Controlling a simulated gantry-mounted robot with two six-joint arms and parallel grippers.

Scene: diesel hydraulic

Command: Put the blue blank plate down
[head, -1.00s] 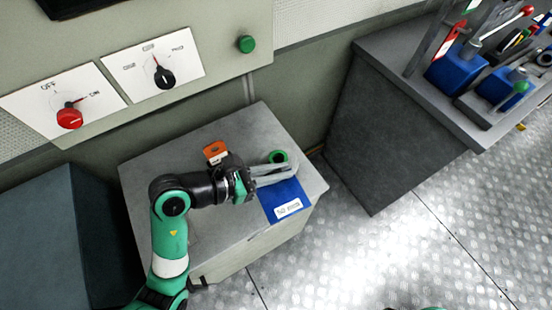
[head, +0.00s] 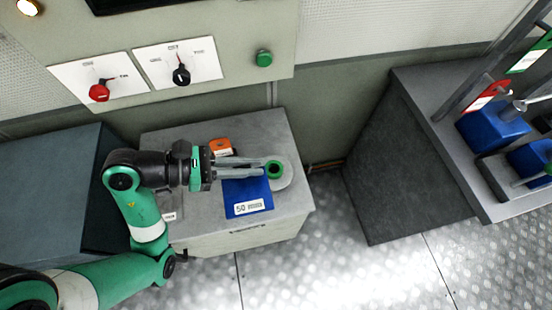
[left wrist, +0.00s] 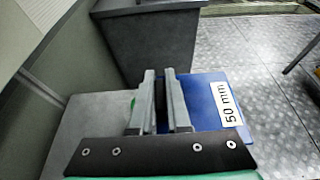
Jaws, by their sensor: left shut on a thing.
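The blue blank plate (head: 245,190), with a white label, is over the top of the grey cabinet (head: 180,135), near its front edge. In the left wrist view the plate (left wrist: 204,92) lies to the right of the fingers, and its label reads 50 mm. My left gripper (head: 262,168) reaches in from the left, its long grey fingers level along the plate's far edge. It is shut on the plate; in the left wrist view the fingers (left wrist: 160,78) hide that edge. Whether the plate touches the cabinet top is unclear. My right gripper is out of view.
A green ring on a grey rounded piece (head: 285,178) sits at my left fingertips. An orange block (head: 221,146) lies just behind the fingers. A panel with a red knob (head: 99,92) stands behind. A dark bench (head: 410,160) is to the right, across a gap.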

